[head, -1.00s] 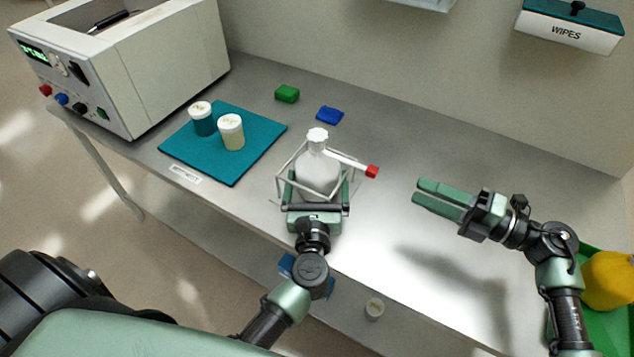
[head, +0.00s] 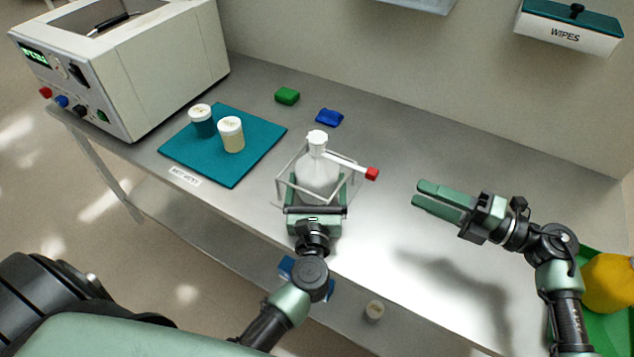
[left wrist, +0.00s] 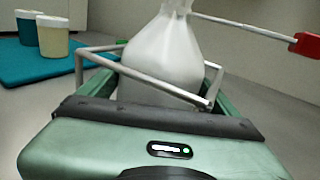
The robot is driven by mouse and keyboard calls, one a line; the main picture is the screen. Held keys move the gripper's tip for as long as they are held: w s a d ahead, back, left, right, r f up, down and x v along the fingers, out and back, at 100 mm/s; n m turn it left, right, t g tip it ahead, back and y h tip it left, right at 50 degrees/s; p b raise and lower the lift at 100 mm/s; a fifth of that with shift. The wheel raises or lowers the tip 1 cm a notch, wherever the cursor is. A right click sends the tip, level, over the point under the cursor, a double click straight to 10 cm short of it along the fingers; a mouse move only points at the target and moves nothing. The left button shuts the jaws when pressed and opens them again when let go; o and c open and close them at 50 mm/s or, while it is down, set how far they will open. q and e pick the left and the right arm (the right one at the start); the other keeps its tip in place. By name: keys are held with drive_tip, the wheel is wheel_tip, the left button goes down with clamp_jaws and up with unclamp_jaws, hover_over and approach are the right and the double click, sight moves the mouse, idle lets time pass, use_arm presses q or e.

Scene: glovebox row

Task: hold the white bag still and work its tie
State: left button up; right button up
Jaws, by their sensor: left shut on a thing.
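The white bag (head: 318,178) stands upright inside a thin wire frame (head: 283,192) on the grey bench; its gathered neck points up. Its tie (head: 343,160) is a pale strip running right from the neck to a red end (head: 372,174). In the left wrist view the bag (left wrist: 162,62) fills the middle and the red end (left wrist: 307,44) is at the right. My left gripper (head: 315,192) is shut on the bag's lower part, from the front. My right gripper (head: 420,193) is empty, to the right of the red end and apart from it; its fingers lie close together.
A teal mat (head: 222,170) with two lidded jars, one teal (head: 202,124) and one cream (head: 231,138), lies left. Green (head: 287,96) and blue (head: 329,117) blocks lie behind. A white machine (head: 165,70) stands far left. The bench's right part is clear.

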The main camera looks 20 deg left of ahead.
drive_tip(key=c, duration=0.7)
drive_tip(key=shift+d+r+n, duration=0.15)
drive_tip(key=shift+d+n, duration=0.1)
drive_tip(key=shift+n, duration=0.35)
clamp_jaws()
drive_tip(key=n+h, duration=0.3)
drive_tip(key=n, duration=1.2)
approach(361, 169)
drive_tip(key=a, duration=0.1)
drive_tip(key=a+f, duration=0.1)
drive_tip(key=a, duration=0.1)
drive_tip(key=shift+w+f+h, duration=0.3)
drive_tip(key=shift+w+f, duration=0.05)
